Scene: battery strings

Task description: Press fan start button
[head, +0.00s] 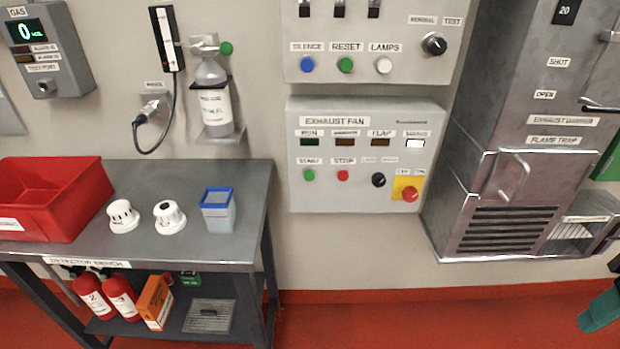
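The exhaust fan panel (366,154) is a grey box on the wall, right of centre in the head view. Its green start button (309,175) is at the lower left, under a START label. A red stop button (343,175) sits just to its right. The run indicator window (310,142) above the start button looks dark green. Nothing touches or covers the start button. I cannot make out my gripper in this view. A teal shape (602,311) is cut off at the lower right edge, and I cannot tell what it is.
The same panel has a black knob (378,180) and a red emergency-type button (410,194) on yellow. Another button panel (372,45) hangs above. A metal cabinet (520,150) juts out at right. The bench (180,250) stands left. Floor below the panel is clear.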

